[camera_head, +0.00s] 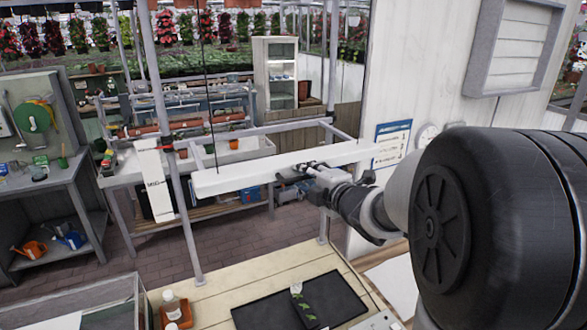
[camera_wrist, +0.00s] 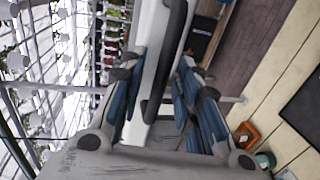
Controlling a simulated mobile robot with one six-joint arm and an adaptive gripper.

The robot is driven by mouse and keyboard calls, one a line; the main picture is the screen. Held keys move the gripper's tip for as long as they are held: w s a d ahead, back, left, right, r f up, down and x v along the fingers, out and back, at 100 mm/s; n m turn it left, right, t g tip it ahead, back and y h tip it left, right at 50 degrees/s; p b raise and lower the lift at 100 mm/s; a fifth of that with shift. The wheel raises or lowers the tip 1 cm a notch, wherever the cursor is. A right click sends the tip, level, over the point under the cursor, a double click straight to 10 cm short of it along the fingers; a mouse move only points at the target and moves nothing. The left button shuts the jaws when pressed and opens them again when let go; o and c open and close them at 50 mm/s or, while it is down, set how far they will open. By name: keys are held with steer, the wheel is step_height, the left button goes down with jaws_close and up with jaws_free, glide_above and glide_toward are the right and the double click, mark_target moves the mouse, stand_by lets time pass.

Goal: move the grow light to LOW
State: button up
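The grow light (camera_head: 250,173) is a long white bar hanging level from thin cords above the bench, in the middle of the head view. In the wrist view the white bar (camera_wrist: 150,45) runs up between my fingers, with a dark curved handle (camera_wrist: 166,60) along it. My gripper (camera_head: 300,168) is at the bar's near side, right of its middle. In the wrist view my gripper (camera_wrist: 157,75) is open, its blue-padded fingers on either side of the bar and handle. A gap shows between the handle and the right finger; contact at the left finger is unclear.
A white placard (camera_head: 154,181) with partly readable lettering hangs by a grey post (camera_head: 172,150) left of the light. Below is a wooden bench (camera_head: 215,300) with a black tray (camera_head: 275,312) and a bottle (camera_head: 171,304). A white wall (camera_head: 430,60) stands right.

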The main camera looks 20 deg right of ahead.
steer(key=shift+w+f, duration=0.1)
steer(key=shift+w, duration=0.2)
steer(key=shift+s, duration=0.15)
steer(key=shift+c, duration=0.6)
jaws_close()
